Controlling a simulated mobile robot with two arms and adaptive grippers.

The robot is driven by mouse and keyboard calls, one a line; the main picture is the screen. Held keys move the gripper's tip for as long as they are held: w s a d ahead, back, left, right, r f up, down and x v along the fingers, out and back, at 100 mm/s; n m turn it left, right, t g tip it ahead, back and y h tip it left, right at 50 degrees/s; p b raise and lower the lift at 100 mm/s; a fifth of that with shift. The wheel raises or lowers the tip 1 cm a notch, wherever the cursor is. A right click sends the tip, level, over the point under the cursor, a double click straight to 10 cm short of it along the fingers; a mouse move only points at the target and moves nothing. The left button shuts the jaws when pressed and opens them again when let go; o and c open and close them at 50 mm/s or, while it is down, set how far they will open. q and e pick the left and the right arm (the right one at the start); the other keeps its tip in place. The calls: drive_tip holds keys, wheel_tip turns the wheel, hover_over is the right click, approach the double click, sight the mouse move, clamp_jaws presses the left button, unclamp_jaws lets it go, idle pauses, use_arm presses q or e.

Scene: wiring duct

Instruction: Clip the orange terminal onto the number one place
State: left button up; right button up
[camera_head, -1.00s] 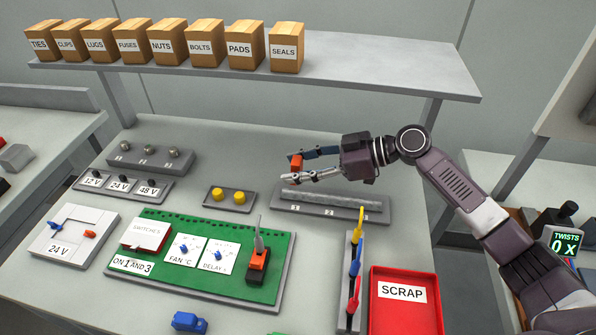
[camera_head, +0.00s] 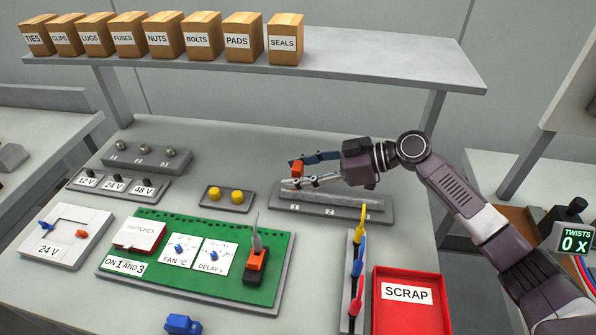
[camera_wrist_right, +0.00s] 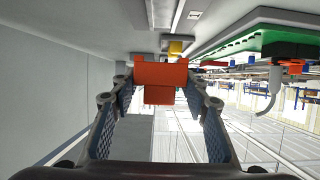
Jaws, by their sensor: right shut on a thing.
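My right gripper (camera_head: 298,171) is shut on the orange terminal (camera_head: 297,167), whose orange block shows between the fingers. The terminal also shows between both fingers in the right wrist view (camera_wrist_right: 160,80). The grey rail (camera_head: 345,196) lies on a dark base with three numbered labels along its front. The number one place (camera_head: 294,208) is at the left end. The gripper is over this left end, and the terminal appears just above and behind the rail; whether it touches is not clear. My left gripper is not in view.
Two yellow buttons (camera_head: 237,196) sit on a plate left of the rail. A green board (camera_head: 215,280) with switches is in front, left. Coloured tools (camera_head: 357,270) stand in a rack, beside the red SCRAP tray (camera_head: 410,320). A shelf with labelled boxes (camera_head: 285,40) is behind.

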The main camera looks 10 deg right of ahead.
sight(298, 194)
drive_tip(key=shift+f+b, duration=1.2)
drive_tip(key=shift+f, duration=0.45)
drive_tip(key=shift+b, duration=0.3)
drive_tip(key=shift+b, duration=0.3)
idle(0.4)
idle(0.4)
drive_tip(key=shift+f+b, duration=0.3)
drive_tip(key=shift+b, duration=0.25)
